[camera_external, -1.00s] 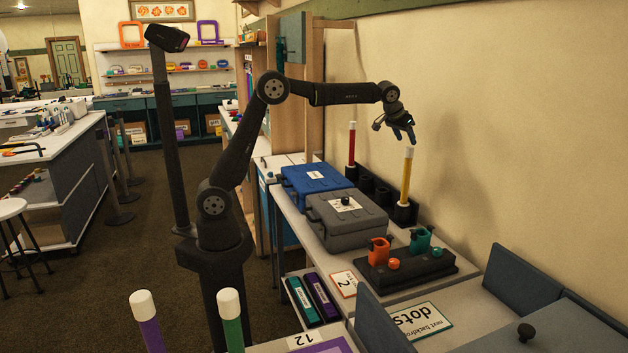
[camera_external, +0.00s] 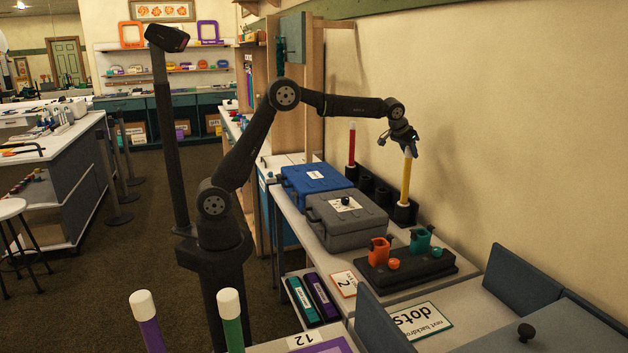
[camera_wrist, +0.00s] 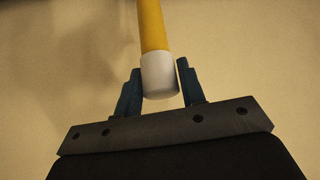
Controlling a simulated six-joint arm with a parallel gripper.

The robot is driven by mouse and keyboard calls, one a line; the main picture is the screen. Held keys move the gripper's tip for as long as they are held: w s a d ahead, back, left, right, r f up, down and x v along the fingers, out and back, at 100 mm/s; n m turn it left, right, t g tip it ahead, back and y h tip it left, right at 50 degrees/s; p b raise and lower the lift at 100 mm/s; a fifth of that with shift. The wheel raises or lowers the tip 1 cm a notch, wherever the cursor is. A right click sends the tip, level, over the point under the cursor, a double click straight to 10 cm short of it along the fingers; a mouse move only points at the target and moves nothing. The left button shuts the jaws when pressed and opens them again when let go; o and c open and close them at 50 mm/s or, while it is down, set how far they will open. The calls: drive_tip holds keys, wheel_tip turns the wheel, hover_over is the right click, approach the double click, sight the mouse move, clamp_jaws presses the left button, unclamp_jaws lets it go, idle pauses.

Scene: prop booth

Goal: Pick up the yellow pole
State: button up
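The yellow pole (camera_external: 405,178) has a white top and stands upright in a black holder (camera_external: 404,213) against the wall on the right-hand bench. My gripper (camera_external: 409,150) is at the pole's top end, pointing down. In the wrist view the pole (camera_wrist: 152,28) comes in from the top edge, and its white end (camera_wrist: 160,75) lies between the two blue fingers of my gripper (camera_wrist: 160,86). The fingers are apart, with a narrow gap visible on the right side of the white end. The left finger is very close to it; I cannot tell whether they touch.
A red pole (camera_external: 351,146) stands in the same row of black holders. A grey case (camera_external: 345,222) and a blue case (camera_external: 314,181) lie beside the row. A black tray (camera_external: 445,272) with orange and teal pieces is nearer the camera. The wall is close behind the pole.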

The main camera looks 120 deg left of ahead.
clamp_jaws()
drive_tip(key=shift+r, duration=0.1)
